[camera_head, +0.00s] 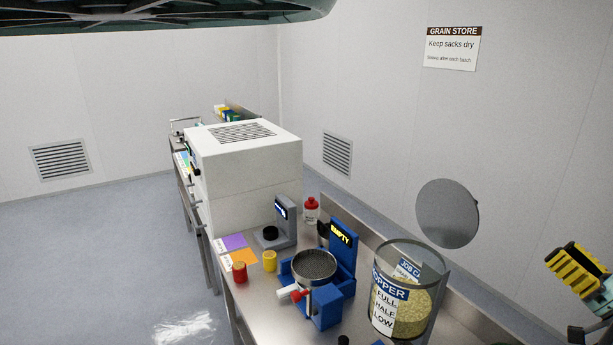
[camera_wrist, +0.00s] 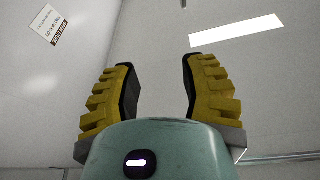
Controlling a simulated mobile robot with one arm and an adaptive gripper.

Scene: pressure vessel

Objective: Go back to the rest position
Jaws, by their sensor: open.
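My gripper (camera_wrist: 158,90) shows in the wrist view with its two yellow, black-lined fingers spread wide apart and nothing between them. The wrist camera looks up past it at the wall and ceiling. In the head view part of my gripper (camera_head: 580,275) shows at the right edge, raised in the air to the right of the bench and clear of it. Its fingertips are only partly seen there.
A steel bench (camera_head: 265,318) runs along the wall. It bears a large white machine (camera_head: 240,165), a blue device reading EMPTY (camera_head: 343,245), a clear hopper with grain (camera_head: 410,310), a red-capped bottle (camera_head: 311,211) and small red and yellow containers. Open floor (camera_head: 120,260) lies left.

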